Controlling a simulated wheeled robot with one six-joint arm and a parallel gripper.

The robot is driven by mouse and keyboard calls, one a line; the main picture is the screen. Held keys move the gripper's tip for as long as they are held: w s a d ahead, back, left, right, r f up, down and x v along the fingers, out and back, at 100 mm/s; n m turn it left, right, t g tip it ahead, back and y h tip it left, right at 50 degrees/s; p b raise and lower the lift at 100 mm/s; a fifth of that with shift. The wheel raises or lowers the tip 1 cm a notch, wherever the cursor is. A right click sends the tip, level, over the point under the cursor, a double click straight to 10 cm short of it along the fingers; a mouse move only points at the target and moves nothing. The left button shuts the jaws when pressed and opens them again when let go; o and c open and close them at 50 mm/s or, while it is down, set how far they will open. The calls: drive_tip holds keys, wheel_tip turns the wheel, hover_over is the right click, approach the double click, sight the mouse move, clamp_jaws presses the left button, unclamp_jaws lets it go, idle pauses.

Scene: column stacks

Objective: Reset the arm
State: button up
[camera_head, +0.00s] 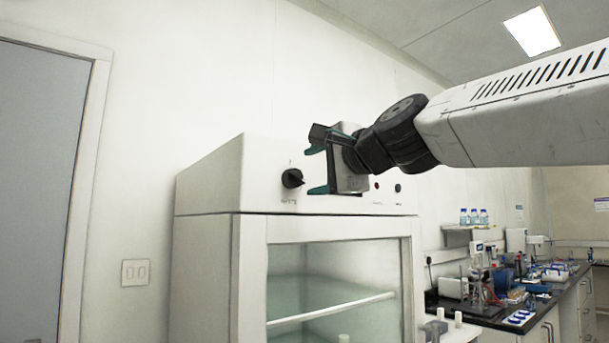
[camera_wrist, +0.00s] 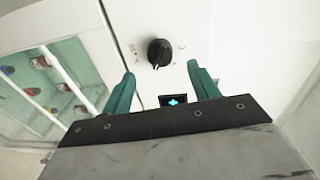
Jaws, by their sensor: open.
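My gripper (camera_head: 318,167) is raised in front of the upper panel of a white cabinet in the head view. Its two teal fingers are spread apart with nothing between them. In the wrist view, my gripper (camera_wrist: 160,85) shows both teal fingers open, and a black knob (camera_wrist: 160,52) on the white panel lies beyond the gap. The same knob (camera_head: 292,178) is just left of the fingers in the head view. I cannot tell whether a finger touches the panel. My arm reaches in from the right.
The white cabinet (camera_head: 207,250) has a glass front (camera_head: 335,285) with a shelf inside. Bottles (camera_wrist: 63,88) show behind glass in the wrist view. A lab bench (camera_head: 480,312) with several items stands at the right. A grey door (camera_head: 40,190) is at the left.

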drive_tip(key=shift+v, duration=0.85)
drive_tip(key=s+d+f+n+g+h, duration=0.2)
drive_tip(key=s+f+n+g, duration=0.2)
drive_tip(key=f, duration=0.7)
drive_tip(key=s+d+f+n+g+h, duration=0.1)
drive_tip(key=s+f+n+g, duration=0.25)
drive_tip(key=f, duration=0.75)
drive_tip(key=s+d+f+n+g+h, duration=0.3)
drive_tip(key=s+d+f+g+h, duration=0.3)
drive_tip(key=s+d+f, duration=1.2)
drive_tip(key=s+f, duration=0.3)
drive_tip(key=f, duration=0.1)
